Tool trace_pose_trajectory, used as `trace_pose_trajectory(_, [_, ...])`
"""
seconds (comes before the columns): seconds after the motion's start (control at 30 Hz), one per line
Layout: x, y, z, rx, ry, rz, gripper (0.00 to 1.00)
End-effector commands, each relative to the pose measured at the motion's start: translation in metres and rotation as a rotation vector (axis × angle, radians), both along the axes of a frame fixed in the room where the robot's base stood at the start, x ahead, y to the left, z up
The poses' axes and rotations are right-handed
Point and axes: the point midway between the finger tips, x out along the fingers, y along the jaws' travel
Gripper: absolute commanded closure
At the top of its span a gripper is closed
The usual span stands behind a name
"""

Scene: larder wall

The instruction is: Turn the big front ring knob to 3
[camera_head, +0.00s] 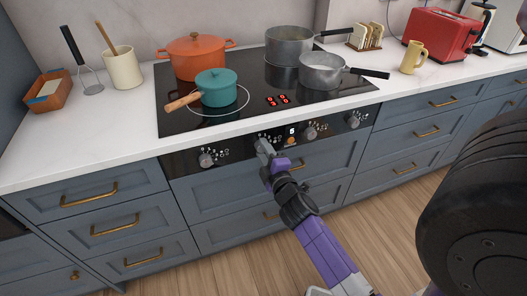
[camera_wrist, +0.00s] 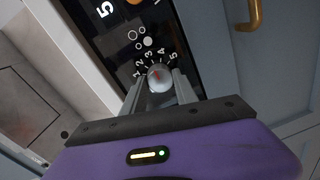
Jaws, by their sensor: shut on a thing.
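In the wrist view, a round silver knob (camera_wrist: 159,77) sits on the black control panel with the numbers 1 to 5 curving around it. A small red mark shows on its face, roughly toward 3, but too small to read exactly. My gripper (camera_wrist: 160,88) is shut on this knob, one finger on each side. In the head view, my gripper (camera_head: 265,148) reaches the panel (camera_head: 243,148) and hides the held knob. Other knobs are in view: one (camera_head: 206,160) to the left and two to the right, (camera_head: 310,133) and (camera_head: 353,122).
Above the panel is a black hob (camera_head: 190,125) with an orange pot (camera_head: 196,62), a teal pan (camera_head: 216,92) and two grey pans. A lit digit and an orange light (camera_head: 291,141) are right of my gripper. Drawers with brass handles lie below.

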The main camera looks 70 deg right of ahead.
Motion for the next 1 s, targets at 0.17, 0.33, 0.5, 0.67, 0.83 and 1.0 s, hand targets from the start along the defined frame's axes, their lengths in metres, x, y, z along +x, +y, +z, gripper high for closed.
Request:
trace_pose_trajectory(0.17, [-0.002, -0.001, -0.001, 0.003, 0.001, -0.004, 1.0])
trace_pose_trajectory(0.33, [-0.002, -0.001, -0.001, 0.002, 0.002, -0.003, 1.0])
trace_pose_trajectory(0.5, [-0.001, -0.001, -0.001, 0.002, 0.002, -0.002, 0.44])
trace_pose_trajectory(0.67, [-0.001, 0.0, -0.001, 0.002, 0.0, -0.002, 0.44])
trace_pose_trajectory(0.83, [-0.004, 0.003, -0.001, 0.001, 0.001, -0.001, 0.44])
trace_pose_trajectory(1.0, [-0.018, 0.019, -0.002, 0.002, 0.001, -0.002, 0.44])
